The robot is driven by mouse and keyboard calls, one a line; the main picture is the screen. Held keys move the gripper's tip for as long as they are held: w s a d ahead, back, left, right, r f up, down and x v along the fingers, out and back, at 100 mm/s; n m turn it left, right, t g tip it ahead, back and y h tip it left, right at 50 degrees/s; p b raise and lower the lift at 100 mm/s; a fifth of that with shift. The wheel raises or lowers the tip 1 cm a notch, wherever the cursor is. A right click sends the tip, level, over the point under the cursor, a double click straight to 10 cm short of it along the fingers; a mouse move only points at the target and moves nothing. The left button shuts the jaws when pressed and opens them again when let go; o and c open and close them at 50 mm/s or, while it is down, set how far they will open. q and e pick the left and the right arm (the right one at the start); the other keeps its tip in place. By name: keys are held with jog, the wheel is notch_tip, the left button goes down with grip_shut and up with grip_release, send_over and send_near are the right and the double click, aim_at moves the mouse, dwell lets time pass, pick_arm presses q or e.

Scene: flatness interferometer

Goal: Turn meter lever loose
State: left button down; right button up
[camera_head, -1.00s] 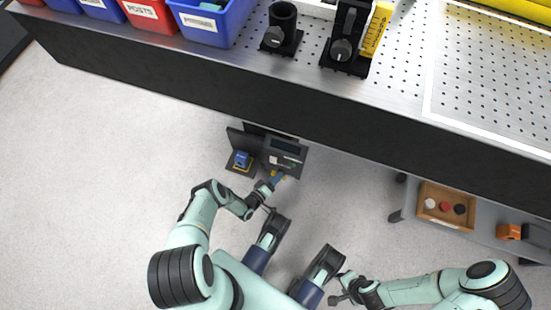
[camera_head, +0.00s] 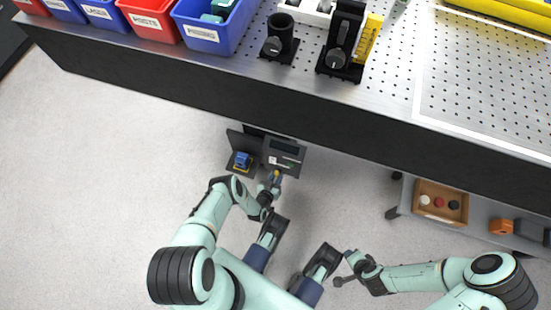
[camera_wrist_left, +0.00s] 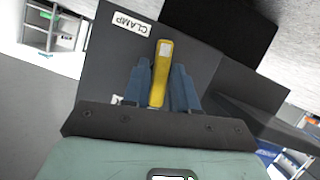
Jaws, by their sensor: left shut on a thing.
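The dark meter box (camera_head: 284,155) stands below the long bench's front edge, with a small display on it. Its yellow lever (camera_wrist_left: 161,70) sticks out beside a white CLAMP label (camera_wrist_left: 132,25) in the left wrist view. My left gripper (camera_head: 276,180) is at the box's near face. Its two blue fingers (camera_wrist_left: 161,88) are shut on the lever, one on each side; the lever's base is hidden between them. My right gripper (camera_head: 344,268) is far from the box, at the lower right, and its jaws are too small to read.
A blue item (camera_head: 242,159) sits on a dark stand left of the box. The bench (camera_head: 200,93) overhangs just behind. A low grey cart (camera_head: 480,225) with a wooden tray (camera_head: 428,210) stands at right. The pale floor around is open.

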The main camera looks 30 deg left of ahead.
pick_arm(q)
jog(key=shift+m+y, duration=0.3)
jog(key=shift+m, duration=0.3)
pick_arm(e)
jog(key=shift+w+r, duration=0.25)
pick_arm(q)
jog(key=c, duration=1.1)
grip_release()
